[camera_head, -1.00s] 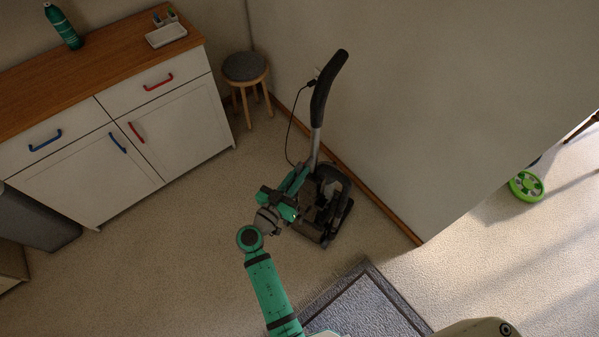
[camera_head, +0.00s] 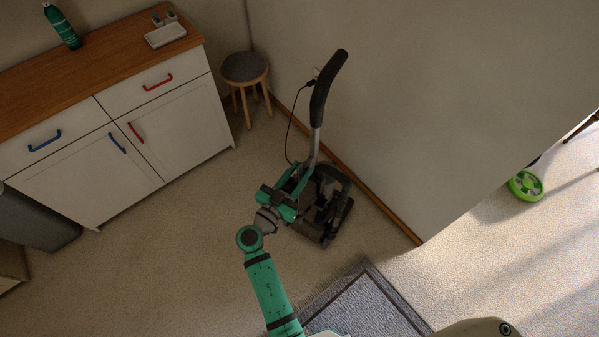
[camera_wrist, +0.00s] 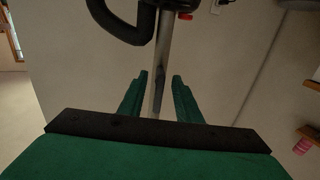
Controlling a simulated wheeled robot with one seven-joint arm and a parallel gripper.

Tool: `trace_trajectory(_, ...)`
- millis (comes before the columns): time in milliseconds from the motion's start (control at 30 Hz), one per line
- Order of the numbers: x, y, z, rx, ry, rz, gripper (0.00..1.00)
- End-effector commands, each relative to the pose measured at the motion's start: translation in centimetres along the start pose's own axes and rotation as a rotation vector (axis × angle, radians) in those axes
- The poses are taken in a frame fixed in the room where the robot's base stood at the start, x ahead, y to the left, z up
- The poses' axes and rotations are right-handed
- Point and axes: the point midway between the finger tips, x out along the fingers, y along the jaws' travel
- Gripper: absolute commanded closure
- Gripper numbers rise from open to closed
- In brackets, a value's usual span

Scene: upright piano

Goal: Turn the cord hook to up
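A vacuum cleaner (camera_head: 335,196) stands upright by the wall, with a dark curved handle (camera_head: 327,84) on a grey tube (camera_head: 315,142). The tube also shows in the wrist view (camera_wrist: 164,45). A small dark piece (camera_wrist: 159,83) on the tube, seemingly the cord hook, lies lengthwise along it; which way it is turned I cannot tell surely. My gripper (camera_head: 301,178) is at the lower tube. In the wrist view my gripper (camera_wrist: 157,80) is open, with the green fingers apart on either side of the dark piece. Contact is not clear.
A black cord (camera_head: 291,125) hangs from the handle. A stool (camera_head: 245,68) and a white cabinet (camera_head: 150,115) stand at the left. A wall (camera_head: 440,100) rises close behind the vacuum. A grey rug (camera_head: 365,305) lies in front, with open carpet left of my arm.

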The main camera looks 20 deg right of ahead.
Motion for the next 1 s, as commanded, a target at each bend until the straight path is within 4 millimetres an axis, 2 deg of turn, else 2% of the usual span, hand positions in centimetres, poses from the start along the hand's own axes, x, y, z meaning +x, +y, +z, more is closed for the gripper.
trace_trajectory(367,-0.7,0.0,0.0,-0.001,0.001,-0.001,0.7)
trace_trajectory(467,-2.0,0.0,0.0,-0.001,0.0,-0.001,0.7)
trace_trajectory(800,-8.2,0.0,0.0,0.0,0.0,-0.003,0.7)
trace_trajectory(1000,-10.3,0.0,0.0,-0.001,0.0,0.0,0.7)
